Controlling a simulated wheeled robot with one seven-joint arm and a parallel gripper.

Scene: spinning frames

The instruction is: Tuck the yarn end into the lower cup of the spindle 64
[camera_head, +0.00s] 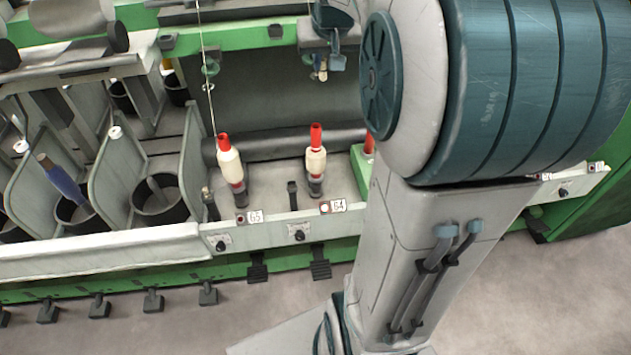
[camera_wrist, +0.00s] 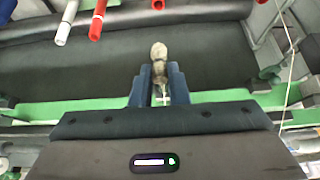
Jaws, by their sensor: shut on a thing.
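The spindle 64 (camera_head: 316,188) stands upright in the head view behind the tag 64 (camera_head: 338,206). It carries a cream bobbin (camera_head: 316,162) with a red top. Its lower cup is too small to make out. In the wrist view my gripper (camera_wrist: 160,82) is shut on a small pale, rough piece (camera_wrist: 159,52), apparently the yarn end, which sticks out past the fingertips. No strand is clear from it to the bobbin.
The bobbin 65 (camera_head: 230,162) stands to the left, with a taut thread (camera_head: 208,90) rising from it. A dark roller (camera_head: 275,140) runs behind both bobbins. A green block (camera_head: 362,170) stands right of spindle 64. Grey bins with cans are at far left.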

